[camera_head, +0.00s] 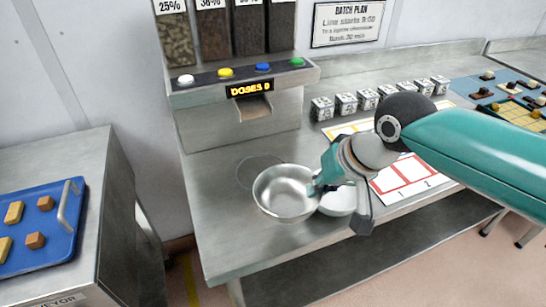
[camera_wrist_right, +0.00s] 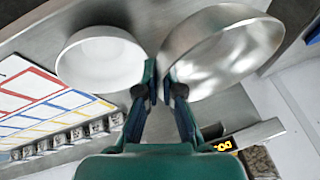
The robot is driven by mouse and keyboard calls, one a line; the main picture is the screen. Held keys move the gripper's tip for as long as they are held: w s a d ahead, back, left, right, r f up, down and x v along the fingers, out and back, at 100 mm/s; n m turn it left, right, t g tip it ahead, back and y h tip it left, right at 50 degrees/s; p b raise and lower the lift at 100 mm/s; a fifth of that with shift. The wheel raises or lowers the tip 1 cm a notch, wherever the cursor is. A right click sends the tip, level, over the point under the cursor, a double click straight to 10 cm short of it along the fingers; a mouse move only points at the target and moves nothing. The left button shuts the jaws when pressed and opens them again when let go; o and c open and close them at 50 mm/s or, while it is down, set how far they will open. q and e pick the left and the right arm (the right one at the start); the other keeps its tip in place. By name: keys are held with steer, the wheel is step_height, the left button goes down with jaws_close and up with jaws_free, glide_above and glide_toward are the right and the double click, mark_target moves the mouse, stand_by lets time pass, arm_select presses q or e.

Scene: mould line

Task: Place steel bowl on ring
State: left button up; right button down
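The steel bowl (camera_head: 284,194) is shiny and upright near the front of the counter, below the dispenser. My right gripper (camera_head: 318,187) is at its right rim. In the right wrist view, the fingers (camera_wrist_right: 162,88) pinch the rim of the steel bowl (camera_wrist_right: 222,52). I cannot tell for sure whether the bowl is lifted off the counter. The ring (camera_head: 241,165) is a thin dark circle on the counter, just behind and left of the bowl, which hides part of it. My left gripper is in neither view.
A white bowl (camera_head: 339,202) stands right beside the steel bowl, partly behind my gripper. The dispenser (camera_head: 240,120) with coloured buttons stands behind the ring. Several small cubes (camera_head: 368,99) line the counter's back. A blue tray (camera_head: 40,225) lies on the left bench, across a gap.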

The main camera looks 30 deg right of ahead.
steer(key=w+d+p, duration=0.1)
steer(key=w, duration=0.4)
steer(key=w+d+f+p, duration=0.1)
steer(key=w+d, duration=0.1)
steer(key=w, duration=0.4)
steer(key=w+d+f+p, duration=0.1)
steer(key=w, duration=0.4)
steer(key=shift+w+d+f, duration=0.1)
steer(key=shift+w+d, duration=0.05)
steer(key=shift+d, duration=0.1)
step_height(320, 180, down, 4)
steer(key=shift+f, duration=0.15)
steer(key=shift+w+f+p, duration=0.1)
steer(key=shift+f+p, duration=0.05)
steer(key=shift+p, duration=0.2)
steer(key=shift+f, duration=0.1)
steer(key=c, duration=1.8)
jaws_free()
steer(key=shift+f, duration=0.1)
steer(key=o, duration=0.5)
steer(key=shift+r, duration=0.2)
